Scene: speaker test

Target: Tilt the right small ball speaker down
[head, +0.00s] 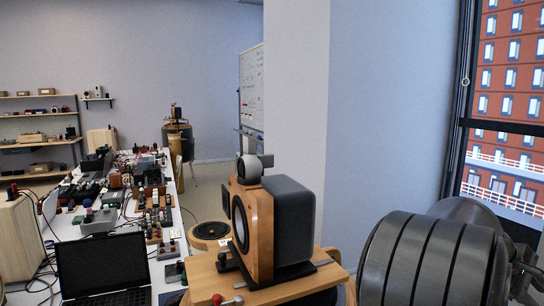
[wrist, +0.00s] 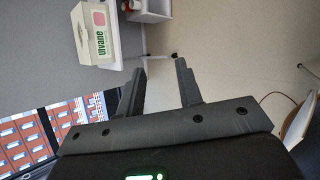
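A small round grey-white ball speaker (head: 249,168) sits on top of a larger speaker (head: 294,222) with a wooden front and dark grey body, in the head view. The ball faces left, and a short dark part sticks out behind it. The large speaker rests on a wooden stand (head: 225,285). A second ball speaker cannot be clearly made out. My gripper (wrist: 161,84) shows only in the wrist view, with its two dark fingers apart and nothing between them. The ball speaker is not in the wrist view, so its distance from my gripper cannot be told.
A long table crowded with electronics and an open laptop (head: 101,264) stands on the left. A pale pillar (head: 297,90) rises behind the speaker, and a window (head: 508,90) is at the right. The wrist view shows a white box (wrist: 92,32) and open floor.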

